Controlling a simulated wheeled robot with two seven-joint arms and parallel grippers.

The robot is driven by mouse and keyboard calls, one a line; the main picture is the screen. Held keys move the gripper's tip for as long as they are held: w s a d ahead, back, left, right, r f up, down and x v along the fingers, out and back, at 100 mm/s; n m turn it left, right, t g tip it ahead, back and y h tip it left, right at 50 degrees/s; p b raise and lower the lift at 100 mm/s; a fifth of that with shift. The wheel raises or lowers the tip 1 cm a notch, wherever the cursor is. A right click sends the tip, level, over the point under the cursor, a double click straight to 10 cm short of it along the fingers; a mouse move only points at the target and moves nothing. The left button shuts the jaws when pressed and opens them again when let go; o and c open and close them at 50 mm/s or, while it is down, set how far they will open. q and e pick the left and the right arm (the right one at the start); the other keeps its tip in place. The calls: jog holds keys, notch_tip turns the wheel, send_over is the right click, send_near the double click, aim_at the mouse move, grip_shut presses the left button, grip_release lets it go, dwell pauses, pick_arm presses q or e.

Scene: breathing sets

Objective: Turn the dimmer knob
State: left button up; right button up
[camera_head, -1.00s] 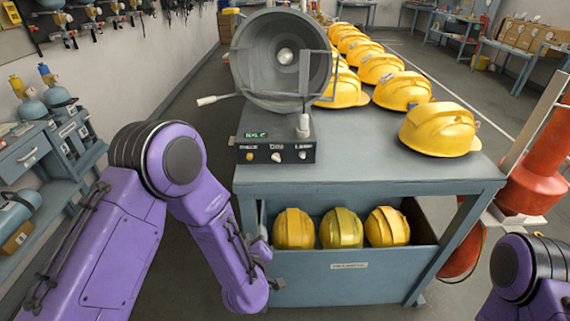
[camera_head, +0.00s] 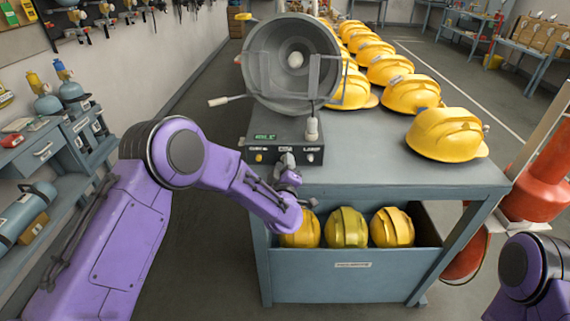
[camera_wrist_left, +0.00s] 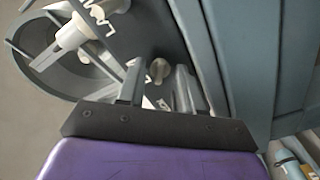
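The control box (camera_head: 250,156) stands on the front edge of the grey bench, with a lit green display and a row of labelled knobs on its front. My left gripper (camera_head: 287,166) is in front of the middle of this panel and covers the dimmer knob in the head view. In the left wrist view, a small pale knob (camera_wrist_left: 158,70), apparently the dimmer, shows in the gap between the two fingers of my left gripper (camera_wrist_left: 159,84). The fingers are apart; I cannot tell whether they touch the knob. My right gripper is out of view.
A large grey lamp (camera_head: 292,62) with a side handle stands behind the box. Yellow helmets (camera_head: 447,134) line the bench top. Several more sit in the bin (camera_head: 350,277) under the bench, close below my left forearm. A red cylinder (camera_head: 540,185) stands at the right.

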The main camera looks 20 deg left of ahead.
pick_arm(q)
grip_shut()
jog(key=shift+m, duration=0.3)
jog(key=m, duration=0.4)
jog(key=shift+f+m+b, duration=0.1)
jog(key=shift+m+b, duration=0.2)
jog(key=shift+b, duration=0.05)
jog(key=shift+m, duration=2.6)
grip_release()
